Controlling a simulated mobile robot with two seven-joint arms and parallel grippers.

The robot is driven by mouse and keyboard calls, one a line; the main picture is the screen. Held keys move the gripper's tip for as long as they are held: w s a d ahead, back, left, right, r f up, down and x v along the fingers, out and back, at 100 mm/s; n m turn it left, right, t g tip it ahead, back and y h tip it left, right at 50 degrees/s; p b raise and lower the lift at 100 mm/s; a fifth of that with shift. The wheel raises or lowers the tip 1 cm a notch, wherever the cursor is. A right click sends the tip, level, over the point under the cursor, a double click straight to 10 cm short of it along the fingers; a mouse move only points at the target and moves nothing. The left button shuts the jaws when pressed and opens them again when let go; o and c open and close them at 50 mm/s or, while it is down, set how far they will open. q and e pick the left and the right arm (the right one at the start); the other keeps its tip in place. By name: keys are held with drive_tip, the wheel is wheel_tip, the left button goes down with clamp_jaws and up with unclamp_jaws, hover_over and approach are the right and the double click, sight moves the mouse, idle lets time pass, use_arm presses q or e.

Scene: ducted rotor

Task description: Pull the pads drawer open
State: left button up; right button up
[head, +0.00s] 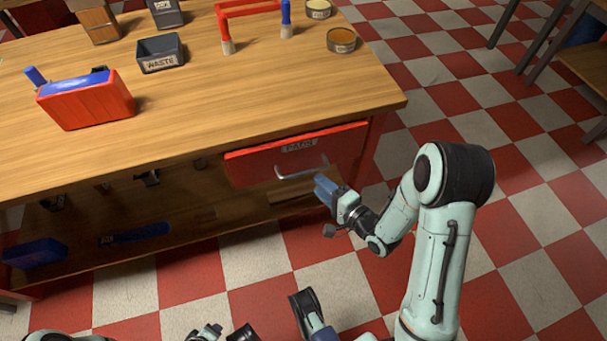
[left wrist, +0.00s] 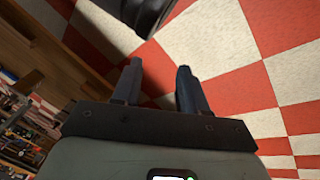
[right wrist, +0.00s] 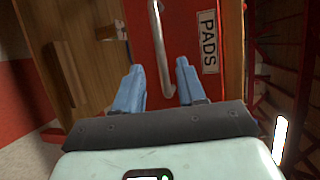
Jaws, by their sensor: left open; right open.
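The pads drawer (head: 260,160) is red with a PADS label (head: 299,146) and sits under the right end of the workbench top. It looks closed or nearly so. Its silver bar handle (head: 302,169) runs across the front. My right gripper (head: 325,188) is open and empty, just in front of the handle's right end. In the right wrist view the handle (right wrist: 160,50) reaches in between the two blue fingers (right wrist: 160,85), without clear contact. My left gripper (left wrist: 157,80) is open and empty above the checkered floor, away from the drawer.
The wooden workbench (head: 200,110) holds a red toolbox-like case (head: 88,100), a grey WASTE bin (head: 160,54), a red rack with brushes (head: 250,10) and round tins (head: 341,40). A lower shelf (head: 180,220) lies below. The floor in front is clear.

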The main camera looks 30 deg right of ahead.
sight(305, 172)
use_arm(q)
drive_tip(key=s+f, duration=0.1)
drive_tip(key=s+f+g+b, duration=0.1)
drive_tip(key=shift+s+a+f, duration=0.15)
drive_tip(key=shift+s+f, duration=0.05)
drive_tip(key=shift+s, duration=0.2)
use_arm(e)
drive_tip(key=x, duration=0.7)
drive_tip(key=shift+w, duration=0.4)
clamp_jaws()
